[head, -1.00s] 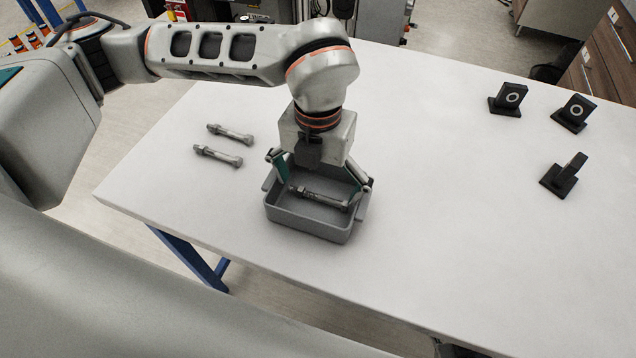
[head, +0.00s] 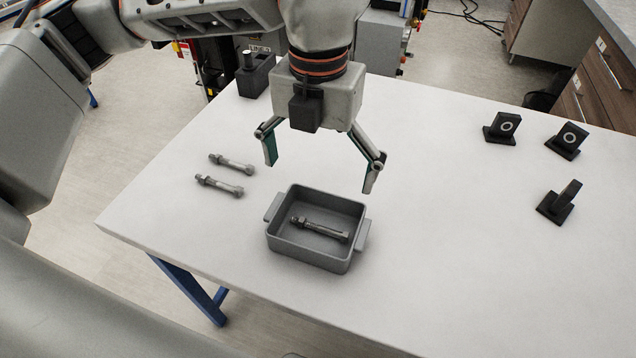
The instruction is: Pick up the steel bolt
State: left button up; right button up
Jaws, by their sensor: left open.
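One steel bolt (head: 319,229) lies inside the grey tray (head: 301,262), on its floor. Two more steel bolts lie side by side on the white table left of the tray: the far one (head: 232,163) and the near one (head: 219,186). My left gripper (head: 320,178) is open and empty, raised above the table behind the tray, its fingers spread wide and pointing down. It touches no bolt. My right gripper is not in view.
Several black stands stand on the right of the table (head: 440,230), among them one with a ring mark (head: 502,127). A dark block (head: 255,76) stands at the back left edge. The table's right middle is clear.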

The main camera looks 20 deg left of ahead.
aim_at(249, 169)
jog(key=k, duration=1)
